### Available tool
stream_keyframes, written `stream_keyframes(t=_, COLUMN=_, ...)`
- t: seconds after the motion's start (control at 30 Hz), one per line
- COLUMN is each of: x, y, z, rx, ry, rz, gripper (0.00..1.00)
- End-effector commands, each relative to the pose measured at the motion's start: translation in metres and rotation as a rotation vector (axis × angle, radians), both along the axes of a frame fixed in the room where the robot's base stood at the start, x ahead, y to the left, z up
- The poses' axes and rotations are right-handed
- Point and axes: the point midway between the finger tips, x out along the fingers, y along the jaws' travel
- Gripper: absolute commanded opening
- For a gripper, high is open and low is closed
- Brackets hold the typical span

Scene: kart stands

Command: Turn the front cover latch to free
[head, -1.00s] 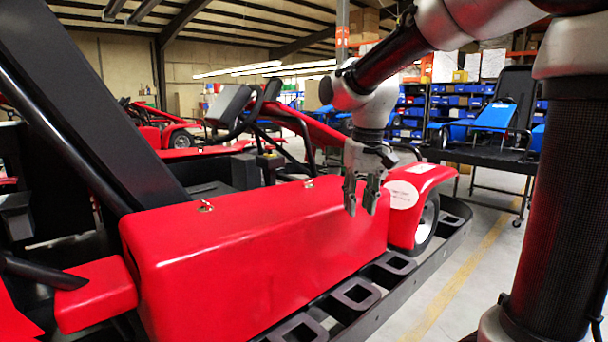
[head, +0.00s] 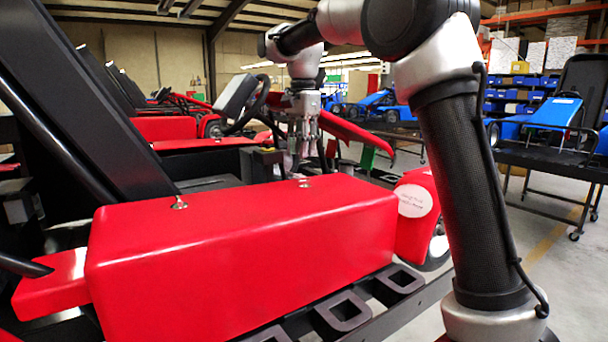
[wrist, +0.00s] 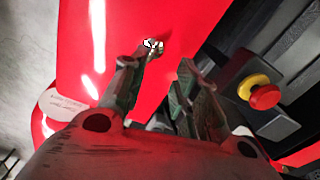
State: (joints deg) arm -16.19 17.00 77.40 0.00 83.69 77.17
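The red cover (head: 250,250) of the kart fills the middle of the head view. It has two small metal latches on top, a near one (head: 179,203) at the left and a far one (head: 304,183) toward the red wheel guard. My gripper (head: 304,145) points down, above and apart from the far latch in the head view. In the wrist view one latch (wrist: 153,45) shows on the red surface just beyond my gripper's left fingertip. My gripper (wrist: 160,65) is open and empty, its fingers apart. Whether that latch is turned is too small to tell.
A dark box with a red and yellow button (wrist: 262,93) stands to the right of my fingers in the wrist view. A steering wheel (head: 252,105) rises behind the cover. A black slotted side rail (head: 350,310) runs in front. A blue kart (head: 545,125) sits on a stand at right.

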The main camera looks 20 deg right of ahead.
Motion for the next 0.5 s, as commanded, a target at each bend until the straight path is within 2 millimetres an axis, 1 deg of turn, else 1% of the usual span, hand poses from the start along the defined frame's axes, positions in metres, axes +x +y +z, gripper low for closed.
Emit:
stream_keyframes(t=0.1, x=-0.005, y=-0.002, z=0.000, rx=-0.005, ry=0.023, rz=-0.097, gripper=0.30)
stream_keyframes(t=0.27, x=-0.008, y=-0.002, z=-0.002, rx=-0.006, ry=0.034, rz=-0.180, gripper=0.30)
stream_keyframes(t=0.37, x=-0.008, y=-0.002, z=-0.011, rx=-0.007, ry=0.036, rz=-0.196, gripper=0.30)
stream_keyframes(t=0.5, x=-0.009, y=-0.003, z=-0.034, rx=-0.007, ry=0.037, rz=-0.195, gripper=0.30)
